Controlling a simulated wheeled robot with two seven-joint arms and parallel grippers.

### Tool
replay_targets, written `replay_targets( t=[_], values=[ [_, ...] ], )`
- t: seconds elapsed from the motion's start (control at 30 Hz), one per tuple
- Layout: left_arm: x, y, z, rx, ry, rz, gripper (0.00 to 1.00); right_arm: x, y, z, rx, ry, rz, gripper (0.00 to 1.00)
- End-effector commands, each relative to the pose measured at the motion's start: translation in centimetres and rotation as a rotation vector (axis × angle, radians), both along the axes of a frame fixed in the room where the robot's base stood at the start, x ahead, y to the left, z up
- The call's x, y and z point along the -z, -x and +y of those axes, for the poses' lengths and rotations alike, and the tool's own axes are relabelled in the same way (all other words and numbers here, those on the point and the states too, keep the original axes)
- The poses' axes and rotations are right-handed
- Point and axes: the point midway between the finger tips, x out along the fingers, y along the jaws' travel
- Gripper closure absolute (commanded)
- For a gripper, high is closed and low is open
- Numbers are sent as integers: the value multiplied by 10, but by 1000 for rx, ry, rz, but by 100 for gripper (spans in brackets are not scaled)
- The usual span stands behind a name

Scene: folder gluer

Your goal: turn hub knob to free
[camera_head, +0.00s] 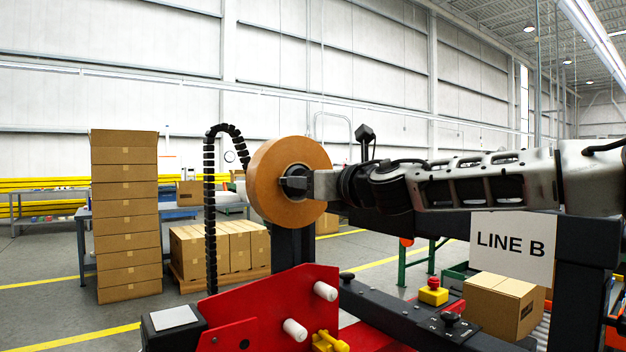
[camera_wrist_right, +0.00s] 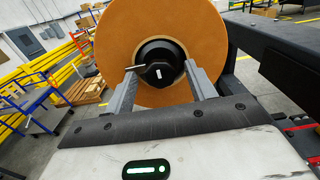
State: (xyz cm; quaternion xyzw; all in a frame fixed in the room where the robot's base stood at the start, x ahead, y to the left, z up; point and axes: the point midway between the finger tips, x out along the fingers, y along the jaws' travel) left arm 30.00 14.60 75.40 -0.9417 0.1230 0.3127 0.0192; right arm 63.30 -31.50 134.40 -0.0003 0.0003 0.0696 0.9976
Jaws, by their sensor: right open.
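The hub knob (camera_wrist_right: 160,62) is black with a small white mark, at the centre of a round orange-brown roll (camera_wrist_right: 112,38). A thin bar sticks out from the knob to the left. In the head view the roll (camera_head: 265,190) stands upright above the red machine frame, and the dark knob (camera_head: 291,184) shows at its face. My right gripper (camera_wrist_right: 160,74) is open, its fingers on either side of the knob; I cannot tell whether they touch it. In the head view my right gripper (camera_head: 308,184) reaches in from the right, level with the knob. My left gripper is not in view.
Below the roll is a red side plate (camera_head: 270,315) with white rollers. A yellow-based red button (camera_head: 433,292) and a black control knob (camera_head: 450,318) sit on the dark rail. A "LINE B" sign (camera_head: 511,246) hangs under my right arm. Stacked cartons (camera_head: 125,215) stand left.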

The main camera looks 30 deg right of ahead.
Motion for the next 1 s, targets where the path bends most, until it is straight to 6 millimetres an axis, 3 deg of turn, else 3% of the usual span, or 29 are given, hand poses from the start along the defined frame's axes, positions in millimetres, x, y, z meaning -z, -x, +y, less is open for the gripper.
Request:
replay_targets(
  t=[0.33,0.47,0.5,1.0],
  values=[
    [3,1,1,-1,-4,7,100,0,-3,0,0,0,-1,47],
    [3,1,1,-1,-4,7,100,0,-3,0,0,0,0,84],
    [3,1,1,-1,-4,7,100,0,-3,0,0,0,0,89],
    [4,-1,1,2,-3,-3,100,1,-3,0,0,-112,16,89]
  ],
)
